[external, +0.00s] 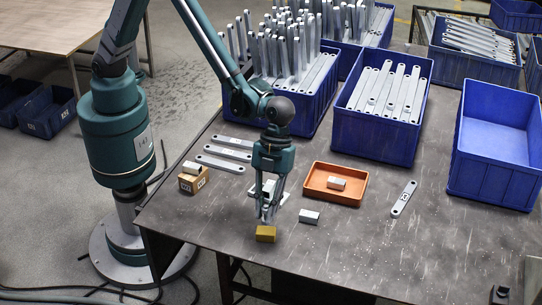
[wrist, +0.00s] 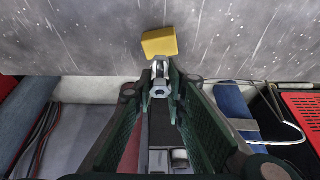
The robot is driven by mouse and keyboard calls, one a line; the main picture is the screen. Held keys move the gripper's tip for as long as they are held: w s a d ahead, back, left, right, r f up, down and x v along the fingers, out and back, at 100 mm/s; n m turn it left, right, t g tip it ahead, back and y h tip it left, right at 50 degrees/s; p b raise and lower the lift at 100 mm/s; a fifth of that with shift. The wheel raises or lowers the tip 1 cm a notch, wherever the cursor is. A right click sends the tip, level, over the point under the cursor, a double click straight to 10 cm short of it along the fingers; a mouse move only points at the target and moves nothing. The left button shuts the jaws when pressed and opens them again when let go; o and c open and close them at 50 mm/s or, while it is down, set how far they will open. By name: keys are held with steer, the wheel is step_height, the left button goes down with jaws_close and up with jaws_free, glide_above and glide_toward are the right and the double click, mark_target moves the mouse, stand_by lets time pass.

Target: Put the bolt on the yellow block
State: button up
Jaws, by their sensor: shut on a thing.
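The yellow block (external: 265,234) lies on the grey table near its front edge. It also shows in the wrist view (wrist: 159,42), just beyond my fingertips. My gripper (external: 268,214) points down, a little above and behind the block in the external view. In the wrist view my gripper (wrist: 160,75) is shut on a small silver piece with a hexagonal end, which looks like the bolt (wrist: 159,92). The fingers hide part of the bolt. It appears apart from the block, though the exact gap is hard to tell.
A metal block (external: 309,217) lies right of the yellow block. An orange tray (external: 318,198) holds another. A small cardboard box (external: 193,183) and flat brackets (external: 222,163) lie left. A loose bracket (external: 404,199) lies right. Blue bins (external: 375,140) line the back.

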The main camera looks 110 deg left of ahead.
steer(key=shift+f+b, duration=0.3)
steer(key=shift+f, duration=1.25)
steer(key=shift+f, duration=0.2)
steer(key=o, duration=0.9)
steer(key=shift+r, duration=0.15)
steer(key=p+v, duration=0.2)
steer(key=v, duration=1)
steer(key=shift+a, duration=0.1)
steer(key=shift+r, duration=0.1)
